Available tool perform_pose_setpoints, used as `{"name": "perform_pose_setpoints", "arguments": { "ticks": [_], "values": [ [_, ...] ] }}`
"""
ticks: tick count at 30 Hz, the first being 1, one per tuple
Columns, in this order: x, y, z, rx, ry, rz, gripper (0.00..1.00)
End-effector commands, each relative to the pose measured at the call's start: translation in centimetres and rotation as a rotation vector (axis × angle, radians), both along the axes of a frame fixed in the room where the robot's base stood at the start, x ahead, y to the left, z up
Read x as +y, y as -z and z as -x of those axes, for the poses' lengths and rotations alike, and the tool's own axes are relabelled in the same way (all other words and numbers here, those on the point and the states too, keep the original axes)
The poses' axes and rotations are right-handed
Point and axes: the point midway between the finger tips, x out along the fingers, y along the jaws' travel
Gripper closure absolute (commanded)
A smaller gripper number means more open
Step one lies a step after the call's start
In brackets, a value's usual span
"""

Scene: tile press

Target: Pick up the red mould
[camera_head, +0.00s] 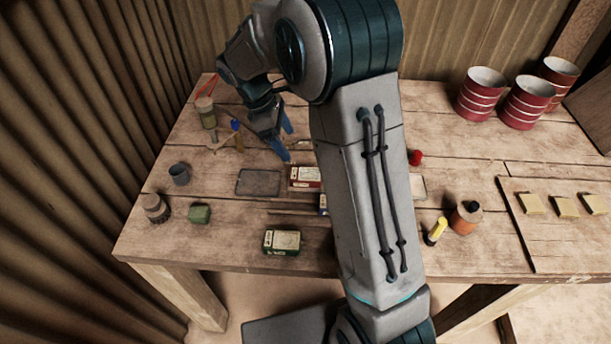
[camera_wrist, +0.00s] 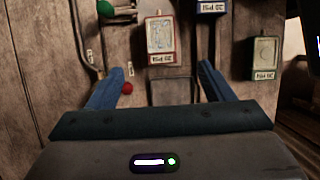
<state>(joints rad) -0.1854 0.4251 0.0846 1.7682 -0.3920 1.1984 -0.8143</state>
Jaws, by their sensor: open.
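The red mould (camera_head: 306,178) is a small red block with a pale top panel and a white label. It lies on the table just left of my arm in the head view; my arm runs close by its right side. In the wrist view the red mould (camera_wrist: 160,38) is upper centre, beyond the fingertips and apart from them. My gripper (camera_head: 285,142) has blue fingers and is above the table, behind and left of the mould. In the wrist view my gripper (camera_wrist: 162,69) is open, with nothing held between its fingers.
A flat dark tray (camera_head: 258,183) lies left of the red mould. A green mould (camera_head: 282,242) is in front, and a blue mould (camera_wrist: 212,6) is partly cut off. Red tins (camera_head: 482,94) stand back right.

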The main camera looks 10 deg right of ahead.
Motion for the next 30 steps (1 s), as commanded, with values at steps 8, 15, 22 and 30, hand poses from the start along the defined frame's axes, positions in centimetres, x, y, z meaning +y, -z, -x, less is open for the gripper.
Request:
{"name": "perform_pose_setpoints", "arguments": {
  "ticks": [8,15,22,30],
  "values": [
    [-2.0,5.0,0.7,0.004,0.002,0.001,0.25],
    [-2.8,6.9,0.9,0.0,0.002,0.0,0.25],
    [-3.6,9.7,1.3,0.003,0.002,0.0,0.25],
    [-4.4,11.7,1.5,-0.001,0.004,-0.001,0.25]
  ]
}}
